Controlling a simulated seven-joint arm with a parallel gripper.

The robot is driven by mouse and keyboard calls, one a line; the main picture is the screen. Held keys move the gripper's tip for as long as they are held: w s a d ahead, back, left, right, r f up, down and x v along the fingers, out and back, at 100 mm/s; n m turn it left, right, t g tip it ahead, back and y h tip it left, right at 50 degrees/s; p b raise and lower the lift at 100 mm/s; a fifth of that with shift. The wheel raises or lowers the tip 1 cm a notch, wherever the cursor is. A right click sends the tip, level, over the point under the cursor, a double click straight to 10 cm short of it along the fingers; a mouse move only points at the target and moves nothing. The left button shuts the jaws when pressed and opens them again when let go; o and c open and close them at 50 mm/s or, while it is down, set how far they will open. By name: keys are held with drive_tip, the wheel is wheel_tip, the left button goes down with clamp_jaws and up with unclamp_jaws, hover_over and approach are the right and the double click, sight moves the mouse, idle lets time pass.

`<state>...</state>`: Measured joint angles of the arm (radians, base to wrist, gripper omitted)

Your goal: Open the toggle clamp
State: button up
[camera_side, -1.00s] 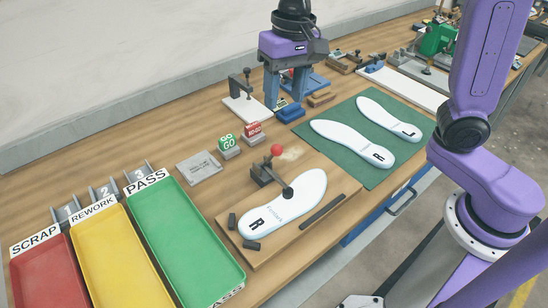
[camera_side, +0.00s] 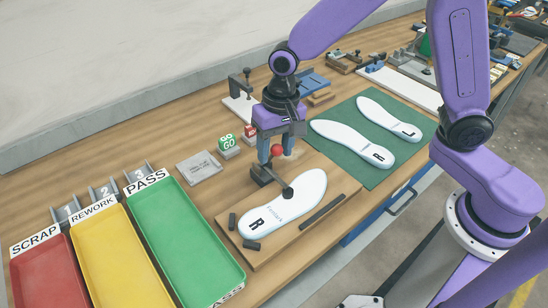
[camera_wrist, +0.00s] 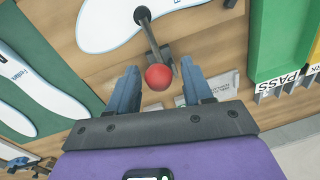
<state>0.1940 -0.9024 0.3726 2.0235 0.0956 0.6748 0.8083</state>
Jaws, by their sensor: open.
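The toggle clamp (camera_side: 266,174) stands on a wooden board, with its dark arm reaching over a white insole (camera_side: 296,204) and its round pad on the insole's top. Its red ball knob (camera_side: 277,150) is raised at the back end. My gripper (camera_side: 276,160) is open just behind the knob, pointing down. In the wrist view the red knob (camera_wrist: 158,77) shows between my two blue fingers (camera_wrist: 163,85), with a gap on each side. The clamp arm (camera_wrist: 150,35) runs away from the knob to the pad. Whether the fingers are level with the knob is unclear.
Green (camera_side: 180,240), yellow (camera_side: 112,262) and red trays lie at the left. A GO block (camera_side: 228,146) and a grey plate (camera_side: 198,167) stand left of my gripper. A green mat (camera_side: 372,175) with two insoles lies at the right.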

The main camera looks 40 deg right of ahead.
drive_tip(key=shift+a+f, duration=0.15)
drive_tip(key=shift+f, duration=1.55)
clamp_jaws()
